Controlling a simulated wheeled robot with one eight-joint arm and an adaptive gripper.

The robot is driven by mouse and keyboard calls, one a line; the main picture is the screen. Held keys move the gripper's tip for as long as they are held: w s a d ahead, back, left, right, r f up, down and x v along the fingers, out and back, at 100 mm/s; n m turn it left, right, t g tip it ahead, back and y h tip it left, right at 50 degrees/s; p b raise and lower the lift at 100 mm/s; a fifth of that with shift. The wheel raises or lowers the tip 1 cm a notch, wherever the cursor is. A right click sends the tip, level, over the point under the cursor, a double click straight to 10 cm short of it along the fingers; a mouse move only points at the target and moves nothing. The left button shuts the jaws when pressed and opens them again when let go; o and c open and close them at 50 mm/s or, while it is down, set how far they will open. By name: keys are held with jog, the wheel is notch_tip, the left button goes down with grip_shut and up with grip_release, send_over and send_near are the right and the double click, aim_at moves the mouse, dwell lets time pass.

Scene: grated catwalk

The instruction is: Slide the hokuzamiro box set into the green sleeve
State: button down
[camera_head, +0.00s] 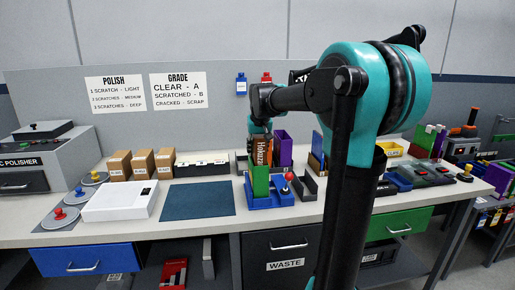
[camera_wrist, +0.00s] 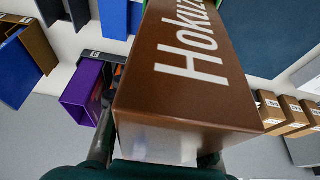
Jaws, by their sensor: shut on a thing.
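The hokuzamiro box set (camera_head: 264,151) is brown-orange with white lettering. It stands upright in the head view, with its lower part hidden behind or in the green sleeve (camera_head: 261,181); I cannot tell which. The sleeve stands on a blue fixture (camera_head: 284,200). My gripper (camera_head: 261,129) is shut on the upper end of the box. In the wrist view the brown box (camera_wrist: 190,80) fills the middle, between my fingers (camera_wrist: 155,152). The sleeve's opening is not clear in either view.
A purple sleeve (camera_head: 286,150) stands just right of the box, with dark holders (camera_head: 308,187) beside it. A blue mat (camera_head: 198,200) lies bare to the left. A white case (camera_head: 119,201) and brown cartons (camera_head: 142,163) stand further left. My arm hides part of the right bench.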

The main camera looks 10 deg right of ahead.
jog(key=c, duration=0.9)
grip_release()
jog(key=shift+o, duration=0.7)
jog(key=shift+o, duration=1.4)
jog(key=shift+r, duration=4.05)
